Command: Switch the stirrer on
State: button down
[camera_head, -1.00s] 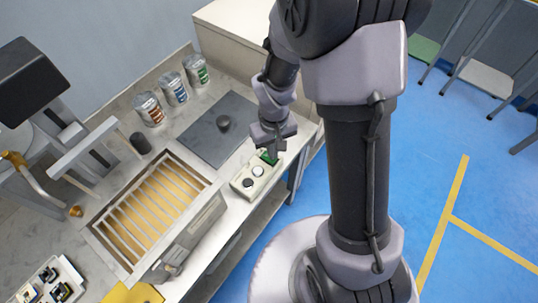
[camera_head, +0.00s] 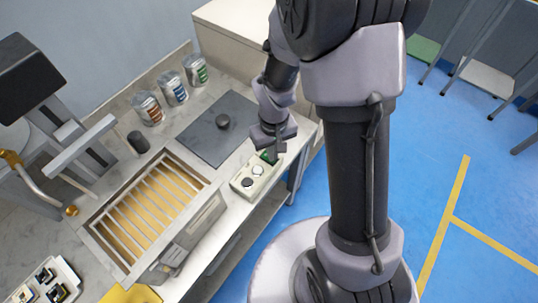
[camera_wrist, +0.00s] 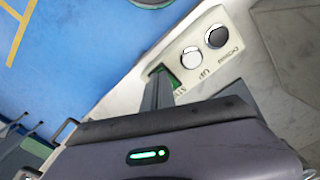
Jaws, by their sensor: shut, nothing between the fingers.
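A cream control box (camera_head: 239,185) stands at the front right edge of the bench. It carries a green rocker switch (camera_head: 265,156), a white button (camera_head: 257,170) and a black button (camera_head: 247,182). The wrist view shows the green switch (camera_wrist: 154,71), the white button (camera_wrist: 190,57) and the black button (camera_wrist: 217,36). My gripper (camera_head: 273,157) is shut and empty, pointing down at the green switch. In the wrist view its fingertips (camera_wrist: 156,80) overlap the switch and hide part of it. I cannot tell whether they touch it. The printed labels are hard to read.
A dark plate (camera_head: 205,145) with a knob-like piece lies behind the box. Several labelled cans (camera_head: 172,88) stand along the wall. A slatted tank (camera_head: 105,218) is left of the box. A black-headed machine (camera_head: 38,72) stands at far left.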

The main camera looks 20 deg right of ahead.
jog(key=shift+f, duration=0.25)
notch_tip(320, 180, up, 7)
jog(key=p, duration=0.5)
dwell(0.3)
